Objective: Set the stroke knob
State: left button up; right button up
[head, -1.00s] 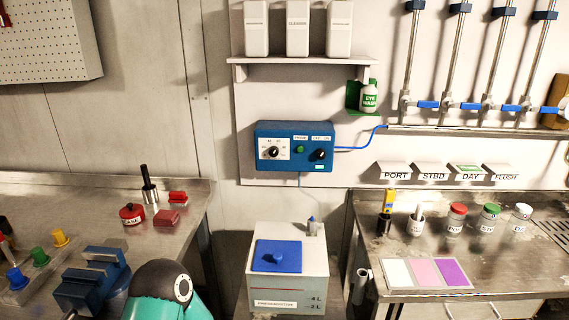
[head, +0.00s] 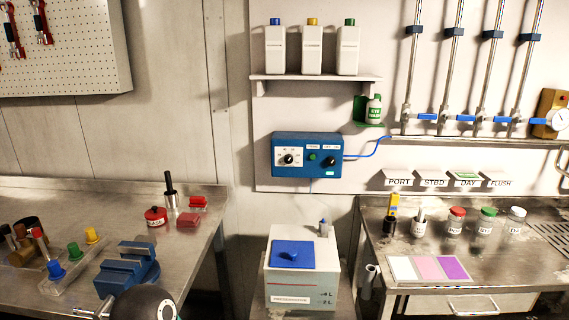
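The blue control box (head: 307,155) is mounted on the white wall panel in the head view. The stroke knob (head: 289,160) looks to be the black knob on the white scaled plate at the box's left; its exact setting is too small to read. A green button (head: 312,157) and a second black knob (head: 331,161) sit to its right. Neither gripper is in view. A dark rounded link of my own arm shows at the bottom left edge, well below and left of the box.
A white tank (head: 300,283) with a blue lid stands below the box. The left bench (head: 120,205) carries a blue vise (head: 128,265) and small items. The right bench (head: 400,294) holds jars and colour cards. A shelf (head: 315,77) with bottles is above the box. Space before the box is clear.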

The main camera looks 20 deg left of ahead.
aim_at(288, 159)
jog(key=u, duration=0.05)
jog(key=i, duration=0.9)
jog(key=z, duration=0.1)
